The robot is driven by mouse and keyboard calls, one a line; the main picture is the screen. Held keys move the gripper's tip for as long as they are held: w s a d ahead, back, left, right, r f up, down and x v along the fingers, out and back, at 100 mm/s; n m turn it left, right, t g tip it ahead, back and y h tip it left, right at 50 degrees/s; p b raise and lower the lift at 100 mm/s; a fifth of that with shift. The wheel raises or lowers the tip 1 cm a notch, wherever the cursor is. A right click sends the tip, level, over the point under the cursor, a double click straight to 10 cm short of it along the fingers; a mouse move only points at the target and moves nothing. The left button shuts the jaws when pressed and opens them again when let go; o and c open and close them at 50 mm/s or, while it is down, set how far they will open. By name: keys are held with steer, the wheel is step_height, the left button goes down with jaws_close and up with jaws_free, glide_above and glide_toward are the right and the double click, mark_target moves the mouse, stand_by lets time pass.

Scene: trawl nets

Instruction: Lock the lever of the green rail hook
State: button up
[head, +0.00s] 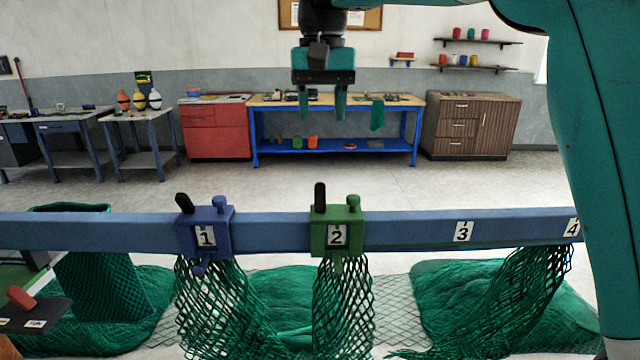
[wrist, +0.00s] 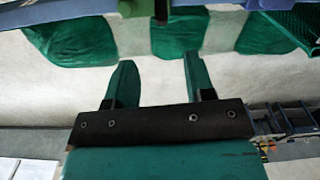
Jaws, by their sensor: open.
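The green rail hook (head: 326,240) sits on the blue rail (head: 410,230) at the number 2 plate. Its lever with a black handle (head: 320,197) stands upright at the hook's left side, and a green knob (head: 354,202) tops its right side. A green net (head: 343,300) hangs below it. My gripper (head: 326,112) is open and empty, pointing down, and appears above the hook with a clear gap in the picture. In the wrist view its two fingers (wrist: 158,62) are apart with only floor between them. The rail crosses the top edge there, and the hook's details are cut off.
A blue rail hook (head: 220,238) numbered 1 stands left of the green one, its black handle leaning slightly left. Bare rail lies right of the green hook, with plates 3 and 4. Another net (head: 530,285) hangs at the right. Workbenches and cabinets stand far behind.

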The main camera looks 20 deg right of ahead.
steer(key=w+r+m, duration=0.1)
steer(key=w, duration=0.1)
steer(key=p, duration=0.2)
glide_toward(320, 194)
steer(key=f, duration=0.3)
steer(key=w+f, duration=0.1)
steer(key=f, duration=0.6)
steer(key=shift+w+d, duration=0.2)
jaws_close()
